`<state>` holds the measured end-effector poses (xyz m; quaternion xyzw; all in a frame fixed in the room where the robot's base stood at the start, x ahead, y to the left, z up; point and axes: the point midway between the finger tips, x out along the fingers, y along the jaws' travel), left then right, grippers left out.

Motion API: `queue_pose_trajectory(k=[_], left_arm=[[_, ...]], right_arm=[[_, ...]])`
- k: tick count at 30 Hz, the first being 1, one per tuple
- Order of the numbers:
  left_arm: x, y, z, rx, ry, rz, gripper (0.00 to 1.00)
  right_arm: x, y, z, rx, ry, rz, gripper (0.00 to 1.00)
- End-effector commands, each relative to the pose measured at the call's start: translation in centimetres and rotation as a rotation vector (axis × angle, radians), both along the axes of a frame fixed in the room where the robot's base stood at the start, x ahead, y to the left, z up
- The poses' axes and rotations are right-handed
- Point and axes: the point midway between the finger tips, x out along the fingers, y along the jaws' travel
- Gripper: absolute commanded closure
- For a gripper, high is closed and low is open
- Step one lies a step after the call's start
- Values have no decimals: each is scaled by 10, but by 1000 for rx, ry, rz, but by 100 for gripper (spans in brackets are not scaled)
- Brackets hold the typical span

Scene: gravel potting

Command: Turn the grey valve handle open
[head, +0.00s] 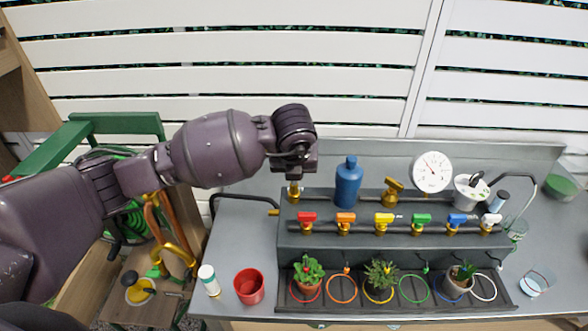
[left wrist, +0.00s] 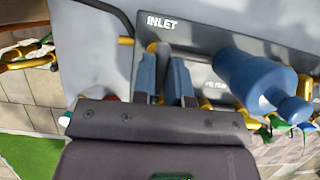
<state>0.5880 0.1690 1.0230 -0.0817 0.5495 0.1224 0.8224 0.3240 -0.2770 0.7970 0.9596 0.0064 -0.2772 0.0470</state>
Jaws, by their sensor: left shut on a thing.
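My left gripper (head: 296,170) reaches in from the left, over the brass inlet valve (head: 293,191) at the left end of the dark manifold. In the left wrist view, my two blue-grey fingers (left wrist: 163,68) point at the brass fitting beside the INLET label. They are shut on the grey valve handle, which is mostly hidden between them. I cannot tell the handle's exact angle. My right gripper is not in view.
A blue bottle (head: 348,183) stands just right of my gripper and also shows in the left wrist view (left wrist: 254,80). A gauge (head: 432,172) is further right. Several coloured taps line the manifold, above small plants and coloured rings. A red cup (head: 249,287) stands front left.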

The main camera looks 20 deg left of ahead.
Motion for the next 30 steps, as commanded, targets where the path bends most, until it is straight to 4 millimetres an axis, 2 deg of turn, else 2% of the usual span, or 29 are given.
queue_pose_trajectory(k=[2, 3, 7, 15, 19, 23, 30], left_arm=[[0, 0, 1, -2, -2, 2, 100], [0, 0, 1, -2, -2, 2, 82], [0, 0, 1, 0, -1, 2, 62], [0, 0, 1, 0, 0, 0, 61], [-2, -1, 7, -1, -1, 0, 61], [-8, -3, 24, -1, -3, -2, 61], [-24, -8, 65, -1, -4, -2, 61]], right_arm=[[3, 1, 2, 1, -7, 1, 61], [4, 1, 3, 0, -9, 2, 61], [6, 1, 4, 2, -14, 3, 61], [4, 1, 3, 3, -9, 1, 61], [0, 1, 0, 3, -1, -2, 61], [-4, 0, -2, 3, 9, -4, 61], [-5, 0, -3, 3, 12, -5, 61]])
